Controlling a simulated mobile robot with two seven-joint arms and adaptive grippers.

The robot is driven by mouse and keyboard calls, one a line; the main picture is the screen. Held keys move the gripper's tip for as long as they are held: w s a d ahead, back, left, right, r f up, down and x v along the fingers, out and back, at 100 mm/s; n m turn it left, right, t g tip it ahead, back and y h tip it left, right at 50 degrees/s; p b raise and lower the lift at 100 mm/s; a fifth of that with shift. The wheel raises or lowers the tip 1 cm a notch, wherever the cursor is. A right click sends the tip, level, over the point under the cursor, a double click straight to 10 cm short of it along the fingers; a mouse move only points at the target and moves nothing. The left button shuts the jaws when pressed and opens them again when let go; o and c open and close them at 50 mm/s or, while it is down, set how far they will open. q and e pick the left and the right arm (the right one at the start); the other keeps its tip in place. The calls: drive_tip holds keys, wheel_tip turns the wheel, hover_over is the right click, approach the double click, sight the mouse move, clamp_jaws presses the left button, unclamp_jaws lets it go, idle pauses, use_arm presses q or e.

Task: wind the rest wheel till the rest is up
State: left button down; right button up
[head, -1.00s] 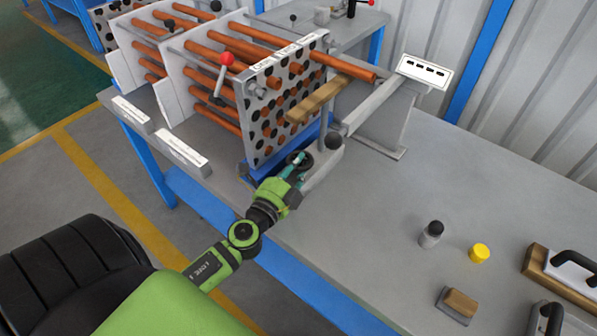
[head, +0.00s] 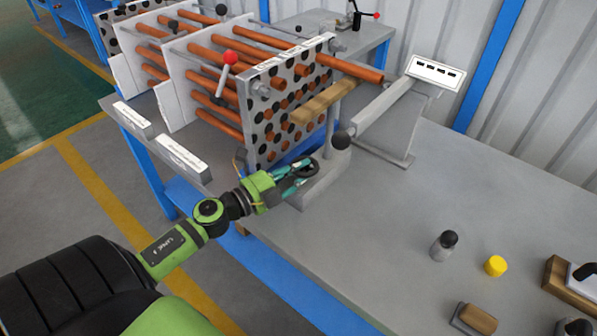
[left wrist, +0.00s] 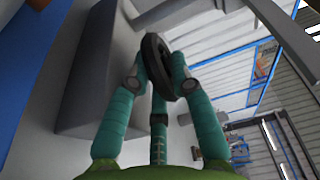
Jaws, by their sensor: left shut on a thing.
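The rest wheel (head: 309,164), a small black handwheel, sits low on the grey stand at the near corner of the bench. The rest (head: 322,102) is a wooden bar on an upright post, held beside the perforated tube plate under a copper tube that sticks out. My left gripper (head: 293,183) reaches in from the left with its teal fingers at the wheel. In the left wrist view the fingers (left wrist: 155,80) are shut around the black wheel (left wrist: 150,48), which stands edge-on between them. My right gripper is not in view.
The tube bundle (head: 215,75) with its red-knobbed lever (head: 230,58) fills the left of the bench. A grey arm with a counter plate (head: 435,72) stands behind the wheel.

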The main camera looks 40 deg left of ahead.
use_arm(q)
drive_tip(key=shift+w+a+r, duration=0.1)
drive_tip(key=shift+w+r, duration=0.05)
drive_tip(key=shift+r, duration=0.2)
drive_tip(key=c, duration=1.3)
unclamp_jaws()
drive_tip(key=shift+c, duration=0.2)
drive_tip(key=shift+o, duration=1.2)
drive_tip(key=shift+w, duration=0.1)
drive_tip(key=shift+f, duration=0.2)
drive_tip(key=shift+s+f, duration=0.1)
drive_tip(key=shift+s, duration=0.35)
drive_tip(key=v, duration=1.1)
drive_tip(key=shift+a, duration=0.1)
